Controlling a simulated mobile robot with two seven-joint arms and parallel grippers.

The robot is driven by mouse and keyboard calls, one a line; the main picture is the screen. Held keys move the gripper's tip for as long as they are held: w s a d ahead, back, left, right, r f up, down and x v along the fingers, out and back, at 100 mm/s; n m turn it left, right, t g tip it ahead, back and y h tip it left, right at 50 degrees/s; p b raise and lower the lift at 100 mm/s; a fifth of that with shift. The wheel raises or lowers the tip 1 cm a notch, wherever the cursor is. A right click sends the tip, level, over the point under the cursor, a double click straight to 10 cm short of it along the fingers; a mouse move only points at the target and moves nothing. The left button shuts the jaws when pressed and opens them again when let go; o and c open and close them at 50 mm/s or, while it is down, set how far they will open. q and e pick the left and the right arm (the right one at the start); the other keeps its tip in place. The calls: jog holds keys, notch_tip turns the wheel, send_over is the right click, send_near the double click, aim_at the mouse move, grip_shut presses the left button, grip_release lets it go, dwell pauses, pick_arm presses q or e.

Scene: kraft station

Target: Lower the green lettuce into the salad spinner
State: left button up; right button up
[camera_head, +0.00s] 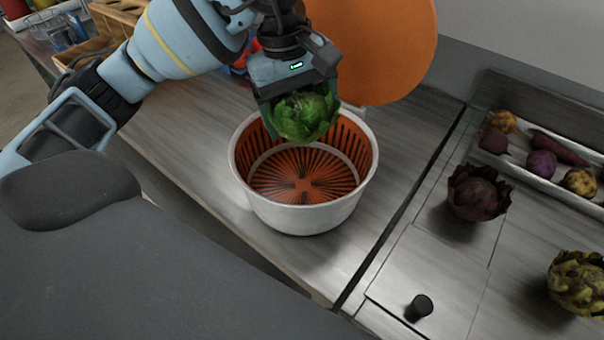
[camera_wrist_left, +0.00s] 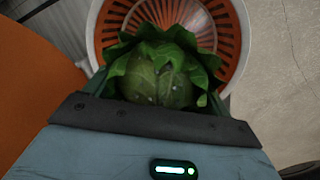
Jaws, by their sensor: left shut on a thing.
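The green lettuce (camera_head: 304,116) is held in my left gripper (camera_head: 298,112), over the back part of the salad spinner's opening. The salad spinner (camera_head: 300,219) is a white bowl with an orange slotted basket (camera_head: 304,187) inside, open at the top. The basket's floor is empty. In the left wrist view, the lettuce (camera_wrist_left: 160,75) sits between the fingers, with the spinner's white rim (camera_wrist_left: 246,40) beyond it. The gap between the lettuce and the basket is hard to judge. My right gripper is in neither view.
A large orange disc (camera_head: 375,45) stands right behind the spinner. To the right, a dark red leafy head (camera_head: 478,192) and a yellow-green one (camera_head: 578,283) rest on the counter, near a tray of vegetables (camera_head: 545,184). A black knob (camera_head: 420,306) sits at the front.

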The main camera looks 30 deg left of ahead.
pick_arm(q)
jog(key=shift+f+b, duration=0.5)
jog(key=shift+f, duration=0.7)
notch_tip(320, 180, down, 6)
jog(key=b, duration=0.3)
jog(key=shift+f+b, duration=0.25)
jog(key=shift+b, duration=0.1)
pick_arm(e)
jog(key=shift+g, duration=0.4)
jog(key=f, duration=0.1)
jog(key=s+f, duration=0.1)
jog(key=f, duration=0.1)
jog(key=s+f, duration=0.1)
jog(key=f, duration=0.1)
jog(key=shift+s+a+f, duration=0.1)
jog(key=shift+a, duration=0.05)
pick_arm(q)
jog(key=shift+f, duration=0.1)
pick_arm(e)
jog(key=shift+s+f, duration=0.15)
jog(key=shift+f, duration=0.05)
pick_arm(q)
jog(key=shift+f+b, duration=1.75)
jog(key=shift+f, duration=0.65)
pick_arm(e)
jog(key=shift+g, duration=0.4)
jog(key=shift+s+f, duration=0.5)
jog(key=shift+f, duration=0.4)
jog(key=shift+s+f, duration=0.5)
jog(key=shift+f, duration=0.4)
